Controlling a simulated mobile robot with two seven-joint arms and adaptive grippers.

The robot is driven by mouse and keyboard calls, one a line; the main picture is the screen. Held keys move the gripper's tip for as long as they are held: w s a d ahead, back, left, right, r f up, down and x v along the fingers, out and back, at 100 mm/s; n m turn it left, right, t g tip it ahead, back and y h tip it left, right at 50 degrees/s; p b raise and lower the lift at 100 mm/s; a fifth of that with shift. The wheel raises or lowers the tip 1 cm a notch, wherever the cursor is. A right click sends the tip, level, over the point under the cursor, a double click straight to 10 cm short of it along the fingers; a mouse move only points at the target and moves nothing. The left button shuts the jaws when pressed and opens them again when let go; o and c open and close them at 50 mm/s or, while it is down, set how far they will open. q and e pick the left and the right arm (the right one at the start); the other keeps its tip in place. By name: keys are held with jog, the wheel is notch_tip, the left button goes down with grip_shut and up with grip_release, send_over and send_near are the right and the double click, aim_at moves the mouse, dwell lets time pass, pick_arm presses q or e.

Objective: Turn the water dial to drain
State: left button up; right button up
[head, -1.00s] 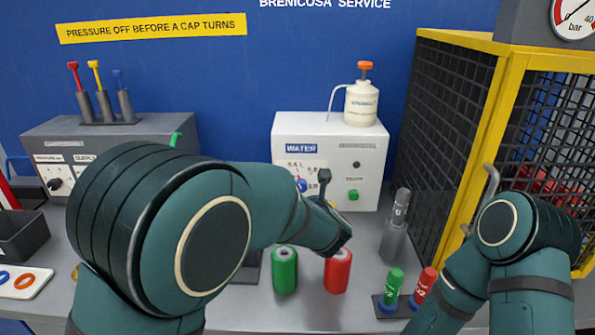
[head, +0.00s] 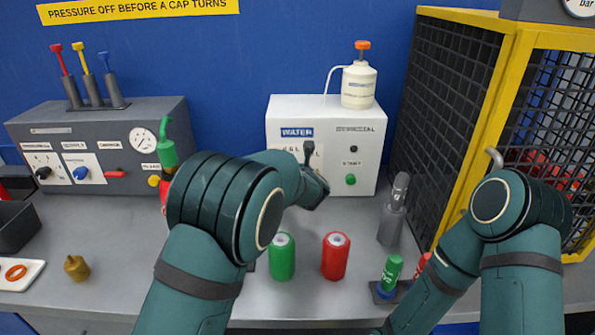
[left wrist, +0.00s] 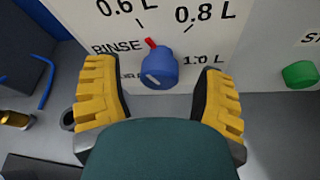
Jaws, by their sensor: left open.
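The white water box (head: 365,115) stands at the back of the bench with a blue "WATER" label. Its blue dial (left wrist: 158,70) shows in the left wrist view; in the head view my left arm hides it. A red pointer on the dial's edge points up and slightly left, near the RINSE label (left wrist: 117,47). Another label below RINSE is partly covered by a finger and reads like DRAIN. My left gripper (left wrist: 155,78) is open, with its yellow fingers on either side of the dial and apparently not touching it. My right gripper is out of view.
A green START button (head: 350,180) sits right of the dial. A white bottle (head: 358,85) stands on the box. Green (head: 282,258) and red (head: 336,258) cylinders stand in front. A yellow-framed mesh cage (head: 480,130) bounds the right.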

pick_arm(q)
jog(key=shift+x, duration=0.8)
grip_shut()
dwell(0.9)
grip_release()
jog(key=v, duration=1.2)
